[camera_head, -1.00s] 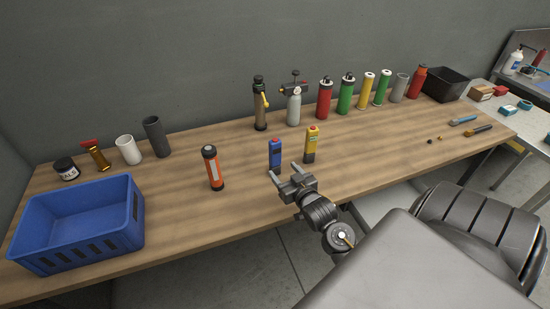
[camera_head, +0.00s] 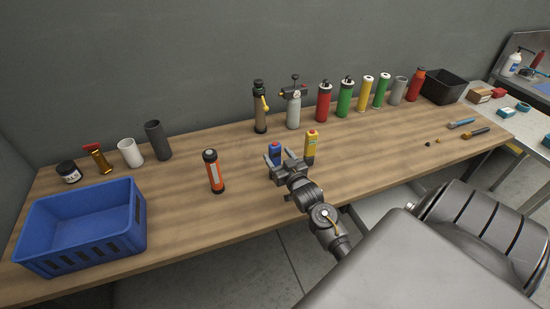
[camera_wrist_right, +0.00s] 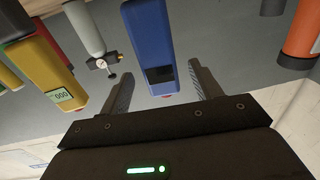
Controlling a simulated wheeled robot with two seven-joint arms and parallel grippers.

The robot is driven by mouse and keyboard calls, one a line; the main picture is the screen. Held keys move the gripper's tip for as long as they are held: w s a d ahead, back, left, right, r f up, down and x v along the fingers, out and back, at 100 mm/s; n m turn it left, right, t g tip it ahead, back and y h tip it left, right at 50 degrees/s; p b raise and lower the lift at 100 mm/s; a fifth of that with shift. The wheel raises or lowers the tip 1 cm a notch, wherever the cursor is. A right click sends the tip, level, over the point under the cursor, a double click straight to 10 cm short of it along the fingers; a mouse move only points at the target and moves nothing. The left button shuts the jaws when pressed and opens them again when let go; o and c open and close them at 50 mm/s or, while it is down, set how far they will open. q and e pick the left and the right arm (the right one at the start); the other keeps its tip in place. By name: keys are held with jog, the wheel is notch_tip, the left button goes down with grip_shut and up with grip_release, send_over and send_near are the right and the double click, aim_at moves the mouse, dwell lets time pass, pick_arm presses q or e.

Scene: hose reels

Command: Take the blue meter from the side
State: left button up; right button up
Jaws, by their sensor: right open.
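The blue meter (camera_head: 274,149) stands upright on the wooden bench, its lower part hidden behind my right gripper in the head view. In the right wrist view the blue meter (camera_wrist_right: 149,45) shows with its dark display, between the two open fingers. My right gripper (camera_head: 280,161) is open and at the meter's near side; whether the fingers touch it I cannot tell. In the wrist view the gripper (camera_wrist_right: 160,92) has a gap on both sides of the meter. A yellow meter (camera_head: 310,147) stands upright just to the right. My left gripper is not in view.
An orange-and-black cylinder (camera_head: 213,171) stands left of the blue meter. A blue crate (camera_head: 130,243) sits at the bench's left end. Several bottles and cylinders line the back, including a grey one with a valve (camera_head: 293,108). Bare bench (camera_head: 375,160) lies to the right.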

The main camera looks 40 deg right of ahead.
jog(key=p+x, duration=0.1)
jog(key=x, duration=0.2)
jog(key=shift+w+d+p, duration=0.1)
jog(key=shift+w+p, duration=0.2)
jog(key=shift+w, duration=0.1)
jog(key=shift+w+d+f, duration=0.1)
jog(key=shift+w+d, duration=0.05)
jog(key=shift+w, duration=0.35)
jog(key=shift+s, duration=0.1)
jog(key=shift+c, duration=0.6)
jog(key=c, duration=1)
